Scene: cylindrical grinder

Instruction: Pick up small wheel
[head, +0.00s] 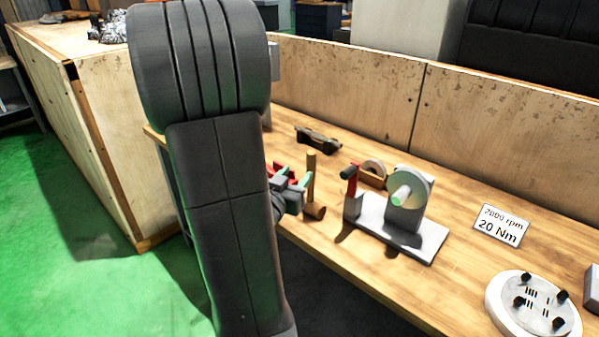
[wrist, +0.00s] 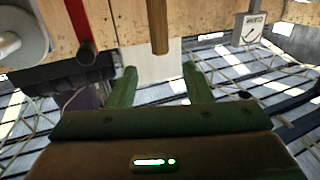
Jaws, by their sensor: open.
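A small pale wheel (head: 374,167) sits in a brown wooden block behind the grinder, partly hidden by it. The grinder (head: 408,237) has a grey base, a larger pale disc (head: 422,187) with a green-tipped shaft, and a red-topped post (head: 349,173). My gripper (head: 299,188) is at the table's near edge, left of the grinder and apart from the small wheel. In the wrist view my gripper (wrist: 160,88) is open, with nothing between its green fingers. The small wheel cannot be made out surely in the wrist view.
A dark tool (head: 318,138) lies farther back. A sign (head: 501,226) and a round white fixture (head: 535,304) are at right. Wooden panels (head: 370,85) stand behind the table.

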